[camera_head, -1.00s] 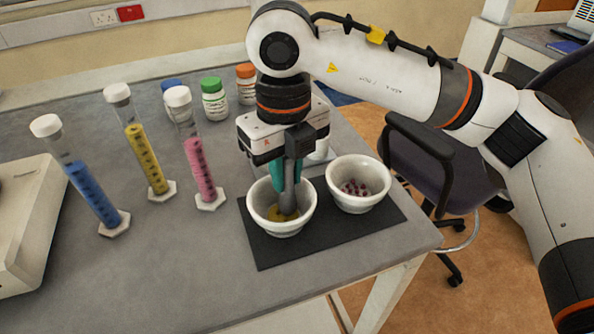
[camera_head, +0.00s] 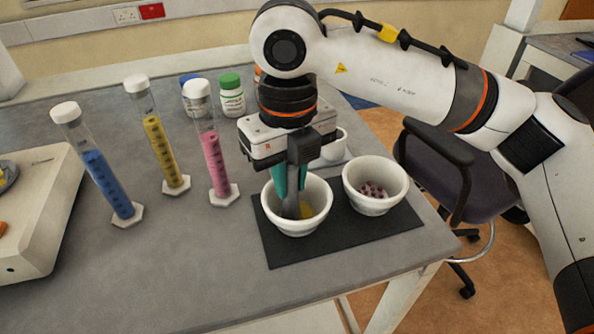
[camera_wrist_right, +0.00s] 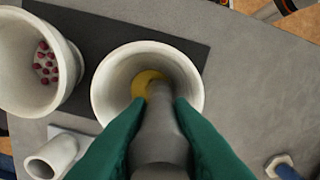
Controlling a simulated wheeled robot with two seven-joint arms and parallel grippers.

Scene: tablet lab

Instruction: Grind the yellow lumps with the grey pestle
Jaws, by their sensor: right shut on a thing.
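A white mortar (camera_head: 297,226) stands on a dark mat at the table's right. Yellow material (camera_head: 306,210) lies in its bottom; the right wrist view also shows this yellow material (camera_wrist_right: 146,80), partly hidden by the pestle. My right gripper (camera_head: 290,180) is above the mortar, its green fingers shut on the grey pestle (camera_head: 291,207). The pestle's lower end is down inside the mortar at the yellow material. In the right wrist view the pestle (camera_wrist_right: 160,125) sits between the fingers. Whether lumps are left whole is hard to tell. My left gripper is not in view.
A second white bowl (camera_head: 374,205) with dark red lumps stands right of the mortar on the dark mat (camera_head: 283,254). A small white vessel (camera_head: 335,148) is behind. Blue, yellow and pink cylinders (camera_head: 217,160) stand left.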

